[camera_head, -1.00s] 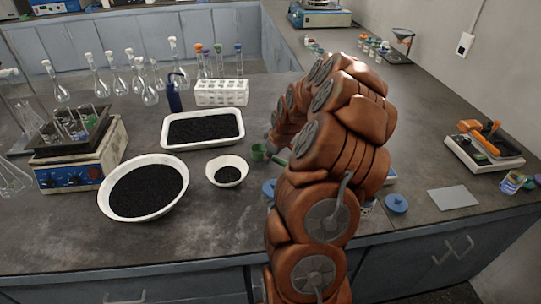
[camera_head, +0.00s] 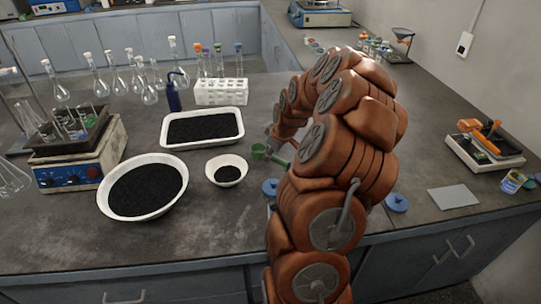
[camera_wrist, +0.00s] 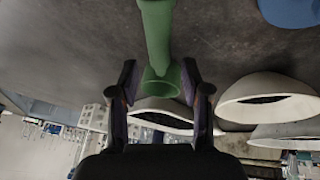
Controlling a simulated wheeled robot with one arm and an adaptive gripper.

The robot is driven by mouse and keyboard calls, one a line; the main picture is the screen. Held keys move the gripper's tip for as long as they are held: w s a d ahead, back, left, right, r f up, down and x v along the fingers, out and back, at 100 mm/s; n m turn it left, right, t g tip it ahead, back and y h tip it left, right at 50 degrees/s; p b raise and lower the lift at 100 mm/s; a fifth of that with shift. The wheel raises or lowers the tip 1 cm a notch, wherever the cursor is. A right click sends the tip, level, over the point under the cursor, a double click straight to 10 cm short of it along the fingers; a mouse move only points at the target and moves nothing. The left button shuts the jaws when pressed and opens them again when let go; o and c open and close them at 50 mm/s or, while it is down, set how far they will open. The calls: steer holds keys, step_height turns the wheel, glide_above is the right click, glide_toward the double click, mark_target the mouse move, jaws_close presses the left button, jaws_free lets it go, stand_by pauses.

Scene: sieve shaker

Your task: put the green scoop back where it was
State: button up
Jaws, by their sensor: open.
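The green scoop (camera_head: 260,152) is on the dark bench, right of the small white bowl (camera_head: 227,171), its handle pointing right toward my arm. In the wrist view the scoop (camera_wrist: 157,32) shows close up, with its handle running to the top edge and its cup between my fingers. My gripper (camera_wrist: 159,70) is open, with a finger on either side of the scoop and visible gaps. In the head view my arm mostly hides the gripper. I cannot tell whether the scoop touches the bench.
A large white bowl (camera_head: 107,204) and a white tray (camera_head: 164,141), both with black granules, stand left. Blue round lids (camera_head: 397,203) lie on both sides of my arm. Glass flasks stand behind.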

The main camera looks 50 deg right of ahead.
steer(key=b+v, duration=0.2)
steer(key=v, duration=0.8)
steer(key=s+a+r+g+y, duration=0.1)
steer(key=s+a, duration=0.1)
steer(key=a, duration=0.9)
steer(key=s+a+r+g+y, duration=0.1)
steer(key=s+a+r, duration=0.1)
steer(key=a, duration=0.9)
steer(key=s+a+f+m+g, duration=0.1)
steer(key=s+a+g, duration=0.1)
steer(key=s+a, duration=0.5)
steer(key=s+a+f+m+g, duration=0.1)
steer(key=s+a, duration=0.6)
steer(key=s, duration=0.7)
steer(key=shift+g+h, duration=0.4)
steer(key=shift+g, duration=0.4)
steer(key=shift+a, duration=0.1)
step_height(320, 180, up, 4)
steer(key=p, duration=0.4)
steer(key=shift+w+f, duration=0.1)
steer(key=shift+f, duration=0.2)
